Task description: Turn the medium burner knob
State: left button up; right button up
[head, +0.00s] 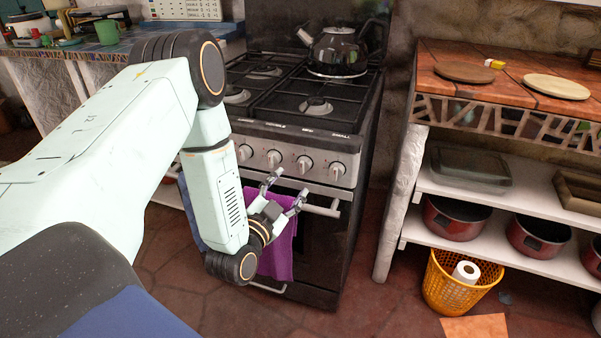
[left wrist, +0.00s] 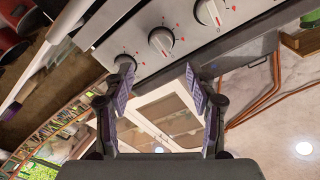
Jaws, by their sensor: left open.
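The stove's front panel carries a row of several round silver knobs, including the second from the left (head: 274,159), the third (head: 305,163) and the rightmost (head: 337,171). The small labels above them are hard to read; the right one seems to say SMALL. My left gripper (head: 287,184) is open and empty, just in front of and below the panel. In the left wrist view a middle knob (left wrist: 161,40) shows ahead of the gap between the fingers (left wrist: 158,70), apart from them. Another knob (left wrist: 125,63) is partly behind one finger. My right gripper is not in view.
The oven handle (head: 322,210) runs below the knobs, with a purple towel (head: 281,245) hanging from it close to my gripper. A kettle (head: 338,50) stands on the back right burner. A shelf unit with pots (head: 457,218) stands to the right, with open floor between.

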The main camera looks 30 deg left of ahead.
aim_at(301, 169)
pick_arm(q)
jog(key=w, duration=0.2)
jog(key=w+a+b, duration=0.1)
jog(key=w, duration=0.1)
jog(key=w+b, duration=0.1)
jog(key=w, duration=0.1)
jog(key=shift+w+a+f, duration=0.15)
jog(key=shift+w+a, duration=0.1)
jog(key=shift+w, duration=0.15)
jog(key=shift+w+a, duration=0.15)
jog(key=shift+w, duration=0.2)
jog(key=shift+c, duration=0.2)
jog(key=c, duration=1.1)
